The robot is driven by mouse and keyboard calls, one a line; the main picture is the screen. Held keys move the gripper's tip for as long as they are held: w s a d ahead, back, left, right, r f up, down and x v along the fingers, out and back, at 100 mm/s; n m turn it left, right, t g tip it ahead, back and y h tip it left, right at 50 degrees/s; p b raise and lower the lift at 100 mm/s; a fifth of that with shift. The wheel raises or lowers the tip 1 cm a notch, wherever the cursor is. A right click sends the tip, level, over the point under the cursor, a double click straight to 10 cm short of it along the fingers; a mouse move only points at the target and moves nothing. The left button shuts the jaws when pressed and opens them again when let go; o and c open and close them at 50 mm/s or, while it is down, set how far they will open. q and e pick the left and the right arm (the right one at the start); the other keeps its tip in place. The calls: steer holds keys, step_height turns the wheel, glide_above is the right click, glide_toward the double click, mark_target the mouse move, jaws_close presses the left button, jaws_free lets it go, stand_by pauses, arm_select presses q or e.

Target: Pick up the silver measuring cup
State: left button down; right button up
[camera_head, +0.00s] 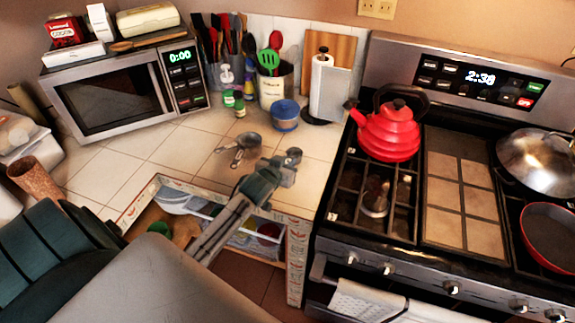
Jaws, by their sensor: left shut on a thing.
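A silver measuring cup (250,140) lies on the tiled counter in front of the utensil holders, with thin handles pointing left and toward me. My left gripper (284,168) is just right of it and nearer to me, above the counter's front edge. A visible gap separates the two in the picture. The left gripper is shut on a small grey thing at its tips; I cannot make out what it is. My right gripper is not in view.
An open drawer (293,262) with bowls inside lies below my left arm. A stove with a red kettle (390,134) is at right. The counter's middle is mostly clear.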

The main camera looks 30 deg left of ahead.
arm_select(q)
step_height(320, 180, up, 2)
steer(key=shift+r+b, duration=0.2)
steer(key=shift+b, duration=0.4)
steer(key=s+d+r+b, duration=0.1)
steer(key=s+d+b, duration=0.3)
steer(key=s, duration=1)
steer(key=w+d+r+m+h, duration=0.1)
steer(key=w+d+r, duration=0.4)
steer(key=w+d, duration=0.4)
steer(key=d, duration=0.3)
steer(key=shift+r+m+h, duration=0.3)
steer(key=shift+r+h, duration=0.1)
